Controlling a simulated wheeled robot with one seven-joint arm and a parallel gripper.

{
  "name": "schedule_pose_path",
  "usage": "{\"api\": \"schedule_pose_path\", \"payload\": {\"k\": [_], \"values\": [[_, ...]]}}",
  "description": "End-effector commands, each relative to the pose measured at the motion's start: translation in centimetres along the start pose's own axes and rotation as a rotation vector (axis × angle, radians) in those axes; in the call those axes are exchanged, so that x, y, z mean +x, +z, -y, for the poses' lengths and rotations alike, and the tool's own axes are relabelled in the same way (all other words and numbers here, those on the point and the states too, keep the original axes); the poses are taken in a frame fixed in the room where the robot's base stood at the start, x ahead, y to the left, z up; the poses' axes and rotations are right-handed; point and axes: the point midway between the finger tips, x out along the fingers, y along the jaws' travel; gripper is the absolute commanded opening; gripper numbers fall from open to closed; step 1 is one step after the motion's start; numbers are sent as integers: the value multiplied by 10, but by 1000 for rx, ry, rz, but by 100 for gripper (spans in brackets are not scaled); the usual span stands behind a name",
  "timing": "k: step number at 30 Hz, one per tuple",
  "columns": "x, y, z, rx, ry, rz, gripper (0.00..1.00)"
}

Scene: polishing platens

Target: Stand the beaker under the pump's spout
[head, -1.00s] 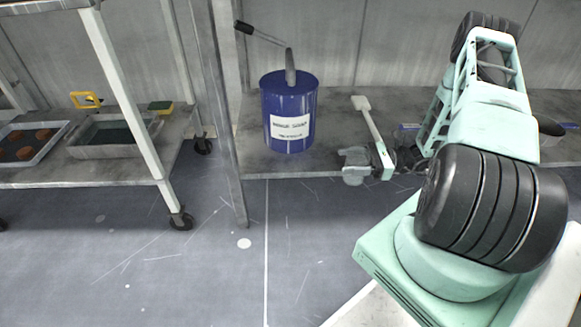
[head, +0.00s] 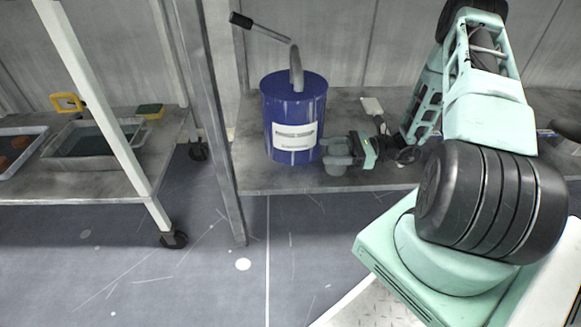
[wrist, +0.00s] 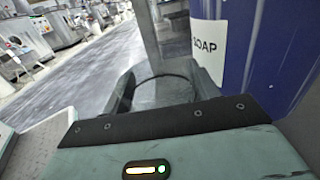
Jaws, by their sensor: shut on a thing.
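A blue drum (head: 294,115) with a white label stands on the grey bench. The pump on its top has a curved grey spout (head: 297,68) and a lever with a black grip (head: 241,20). My gripper (head: 338,152) is at the drum's right side, low by the bench's front edge. In the wrist view, the thin dark rim of the clear beaker (wrist: 163,78) shows between the two grey fingers, and my gripper is shut on it. The drum (wrist: 262,50) is close on the right there.
A pale-headed tool (head: 372,106) lies on the bench (head: 262,184) behind my gripper, partly hidden. A grey post (head: 214,130) stands left of the drum.

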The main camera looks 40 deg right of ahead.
Motion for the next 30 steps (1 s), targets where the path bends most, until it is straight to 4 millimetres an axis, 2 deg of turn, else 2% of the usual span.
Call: {"api": "schedule_pose_path", "payload": {"k": [1,6,12,21,27,30], "values": [[14,-5,-1,0,5,1,37],[57,-5,-1,-1,5,1,37],[93,-3,-1,-1,3,-1,37],[116,-3,-1,-1,2,0,37],[115,-34,0,0,0,-1,37],[115,-38,0,-1,0,-1,37]]}}
